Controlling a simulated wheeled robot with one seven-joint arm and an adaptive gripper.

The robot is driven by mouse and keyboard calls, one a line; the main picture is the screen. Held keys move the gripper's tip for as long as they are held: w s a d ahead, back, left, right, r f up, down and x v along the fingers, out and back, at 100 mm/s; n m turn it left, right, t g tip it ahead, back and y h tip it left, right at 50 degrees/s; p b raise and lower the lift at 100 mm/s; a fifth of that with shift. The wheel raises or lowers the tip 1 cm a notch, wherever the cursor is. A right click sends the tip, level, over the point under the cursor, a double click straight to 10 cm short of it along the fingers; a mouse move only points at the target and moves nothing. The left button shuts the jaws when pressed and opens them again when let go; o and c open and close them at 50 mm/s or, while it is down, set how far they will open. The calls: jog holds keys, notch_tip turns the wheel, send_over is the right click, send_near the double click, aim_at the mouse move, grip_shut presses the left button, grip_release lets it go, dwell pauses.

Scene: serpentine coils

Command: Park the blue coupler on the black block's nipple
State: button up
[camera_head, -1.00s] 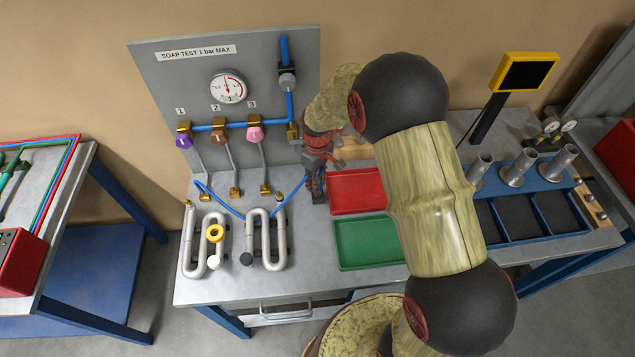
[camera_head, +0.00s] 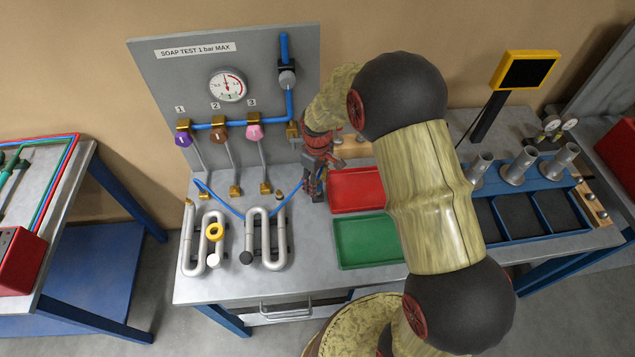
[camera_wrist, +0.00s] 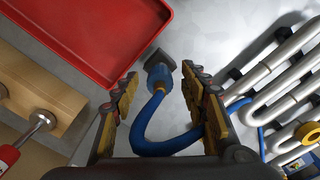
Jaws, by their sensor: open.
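The blue coupler (camera_wrist: 161,80) shows in the wrist view between my fingers, with its front end against the dark block (camera_wrist: 156,58). It appears seated there, but the nipple itself is hidden. A blue hose (camera_wrist: 150,140) runs back from the coupler and loops under my right finger. My gripper (camera_wrist: 160,88) is open, with one finger on each side of the coupler and visible gaps on both sides. In the head view my gripper (camera_head: 315,180) is low over the bench, left of the red tray, and mostly hides the coupler and block.
The red tray (camera_head: 357,190) lies right of my gripper, with the green tray (camera_head: 368,242) in front of it. Silver serpentine coils (camera_head: 264,240) stand to the left. A grey panel (camera_head: 180,80) with gauge and valves rises behind. A wooden block (camera_wrist: 35,92) is close by.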

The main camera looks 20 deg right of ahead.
aim_at(318, 179)
notch_tip(318, 179, up, 12)
dwell(0.7)
jog(key=s+r+m+t+b, duration=0.2)
jog(key=s+r, duration=0.2)
jog(key=s, duration=0.4)
jog(key=s+r+m+t+b, duration=0.1)
jog(key=s+r+m+b, duration=0.1)
jog(key=s, duration=0.7)
jog(key=s+r+m+t+b, duration=0.2)
jog(key=s+r, duration=0.4)
jog(key=s, duration=0.3)
jog(key=shift+s+m+t+b, duration=0.3)
jog(key=shift+m+b, duration=0.1)
jog(key=shift+b, duration=0.5)
